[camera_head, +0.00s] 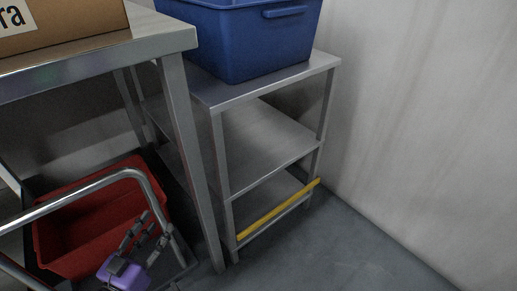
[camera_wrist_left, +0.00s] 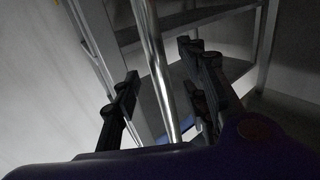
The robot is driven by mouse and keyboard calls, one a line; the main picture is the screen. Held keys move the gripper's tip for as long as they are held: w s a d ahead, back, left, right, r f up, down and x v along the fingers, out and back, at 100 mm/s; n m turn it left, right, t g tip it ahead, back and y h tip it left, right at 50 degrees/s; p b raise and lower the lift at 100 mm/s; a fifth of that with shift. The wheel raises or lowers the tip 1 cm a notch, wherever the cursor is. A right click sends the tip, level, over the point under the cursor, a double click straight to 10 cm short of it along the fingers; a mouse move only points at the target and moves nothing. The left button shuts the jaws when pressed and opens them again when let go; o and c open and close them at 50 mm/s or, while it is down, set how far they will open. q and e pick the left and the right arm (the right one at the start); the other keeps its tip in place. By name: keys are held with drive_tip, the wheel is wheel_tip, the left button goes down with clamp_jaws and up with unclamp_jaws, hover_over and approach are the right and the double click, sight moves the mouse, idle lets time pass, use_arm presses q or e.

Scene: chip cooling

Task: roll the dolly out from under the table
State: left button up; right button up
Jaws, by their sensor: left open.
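The dolly shows by its bent metal handle tube (camera_head: 92,184) at the lower left of the head view. A red crate (camera_head: 92,232) sits behind and below the tube, partly under the metal table (camera_head: 110,52). My left gripper (camera_head: 148,232), with a purple body, is open beside the right-hand leg of the handle. In the left wrist view the tube (camera_wrist_left: 152,50) runs between the two open black fingers of the left gripper (camera_wrist_left: 160,75); whether either finger touches it I cannot tell. The dolly's wheels are not visible. My right gripper is not in view.
A cardboard box (camera_head: 68,22) stands on the table. Right of the table, a metal shelf rack (camera_head: 265,140) holds a blue bin (camera_head: 245,45) on top and has a yellow strip (camera_head: 280,208) low in front. Grey floor (camera_head: 345,250) is clear at the lower right, beside a pale wall.

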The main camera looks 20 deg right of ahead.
use_arm(q)
drive_tip(key=shift+b+x, duration=0.4)
drive_tip(key=shift+x, duration=1.05)
clamp_jaws()
